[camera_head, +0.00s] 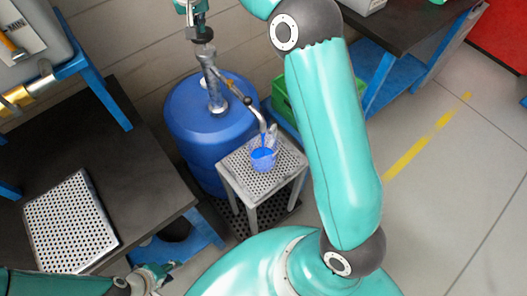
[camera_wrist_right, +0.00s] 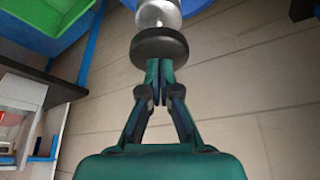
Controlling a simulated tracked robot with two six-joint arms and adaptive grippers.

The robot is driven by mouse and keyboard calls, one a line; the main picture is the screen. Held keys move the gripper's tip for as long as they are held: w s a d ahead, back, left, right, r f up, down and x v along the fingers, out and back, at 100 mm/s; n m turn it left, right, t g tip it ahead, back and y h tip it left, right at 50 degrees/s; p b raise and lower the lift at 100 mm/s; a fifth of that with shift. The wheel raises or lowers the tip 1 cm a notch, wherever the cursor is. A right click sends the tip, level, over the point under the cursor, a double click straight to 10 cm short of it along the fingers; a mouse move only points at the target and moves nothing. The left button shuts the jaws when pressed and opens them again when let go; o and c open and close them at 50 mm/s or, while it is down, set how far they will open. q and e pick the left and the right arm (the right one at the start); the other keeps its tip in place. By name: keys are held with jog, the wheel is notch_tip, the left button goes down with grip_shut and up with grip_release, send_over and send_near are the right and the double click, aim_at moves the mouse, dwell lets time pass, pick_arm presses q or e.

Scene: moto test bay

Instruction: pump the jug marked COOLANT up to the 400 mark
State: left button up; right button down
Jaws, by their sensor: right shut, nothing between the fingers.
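A blue drum (camera_head: 185,125) carries a metal hand pump (camera_head: 212,85) with a dark round knob (camera_wrist_right: 159,46) on top. The pump's spout (camera_head: 252,108) leads down to a small clear jug (camera_head: 263,158) on a perforated metal stand (camera_head: 236,172). Blue liquid shows in the jug; its label and marks are too small to read. My right gripper (camera_wrist_right: 158,68) is shut and empty, its fingertips at the knob; whether they touch it I cannot tell. My left gripper (camera_head: 163,270) is low at the left, away from the pump and jug; its finger opening is unclear.
A dark bench with a perforated tray (camera_head: 72,225) stands at the left. A green crate (camera_head: 281,100) sits behind the stand, partly hidden by my right arm. Another dark bench (camera_head: 395,22) is at the upper right. Open floor with a yellow line (camera_head: 425,143) lies right.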

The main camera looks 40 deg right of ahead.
jog(key=shift+f+b, duration=0.3)
jog(key=shift+f, duration=0.35)
jog(key=shift+f+b, duration=0.4)
jog(key=shift+f, duration=0.15)
jog(key=shift+r, duration=0.2)
jog(key=shift+r+p, duration=3.6)
jog(key=shift+r, duration=0.15)
jog(key=shift+f, duration=0.15)
